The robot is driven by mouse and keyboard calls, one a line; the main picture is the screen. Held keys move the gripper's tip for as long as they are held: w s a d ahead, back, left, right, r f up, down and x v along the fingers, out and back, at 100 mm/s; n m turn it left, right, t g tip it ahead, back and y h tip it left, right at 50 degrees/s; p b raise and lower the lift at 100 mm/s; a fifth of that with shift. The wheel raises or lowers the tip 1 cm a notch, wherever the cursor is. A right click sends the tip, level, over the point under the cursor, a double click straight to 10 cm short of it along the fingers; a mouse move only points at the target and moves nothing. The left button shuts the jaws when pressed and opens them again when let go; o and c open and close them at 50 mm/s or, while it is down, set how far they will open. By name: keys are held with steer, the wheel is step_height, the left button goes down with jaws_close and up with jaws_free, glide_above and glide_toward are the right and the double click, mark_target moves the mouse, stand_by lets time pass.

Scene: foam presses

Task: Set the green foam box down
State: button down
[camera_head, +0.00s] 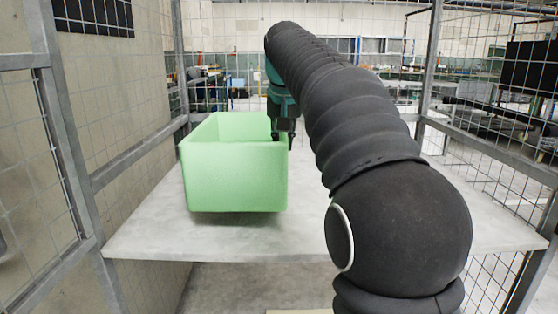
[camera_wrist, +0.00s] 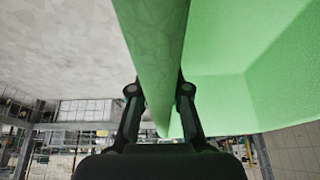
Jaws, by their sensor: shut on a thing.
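The green foam box (camera_head: 235,180) is an open-topped, light green box at the left of the grey table (camera_head: 150,235) in the head view. It looks upright, and a dark shadow lies under its front edge. I cannot tell for sure whether its bottom touches the table. My gripper (camera_head: 282,138) is at the box's right wall. In the wrist view my gripper (camera_wrist: 159,92) has one finger on each side of the box's wall (camera_wrist: 153,50), shut on it. The inside of the box shows to the right there. The fingertips are partly hidden in the head view.
Wire mesh panels on metal posts (camera_head: 70,150) enclose the table at the left, back and right. The table is bare in front of the box and to its right, where my arm hangs over it.

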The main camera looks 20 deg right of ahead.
steer(key=shift+w+a+f, duration=0.3)
steer(key=shift+a+f, duration=0.1)
steer(key=shift+a, duration=0.05)
steer(key=shift+f+b, duration=0.5)
steer(key=shift+f, duration=1.5)
steer(key=c, duration=1.1)
jaws_free()
steer(key=shift+c, duration=0.2)
steer(key=p+v, duration=0.1)
steer(key=v, duration=1.1)
steer(key=shift+p, duration=0.4)
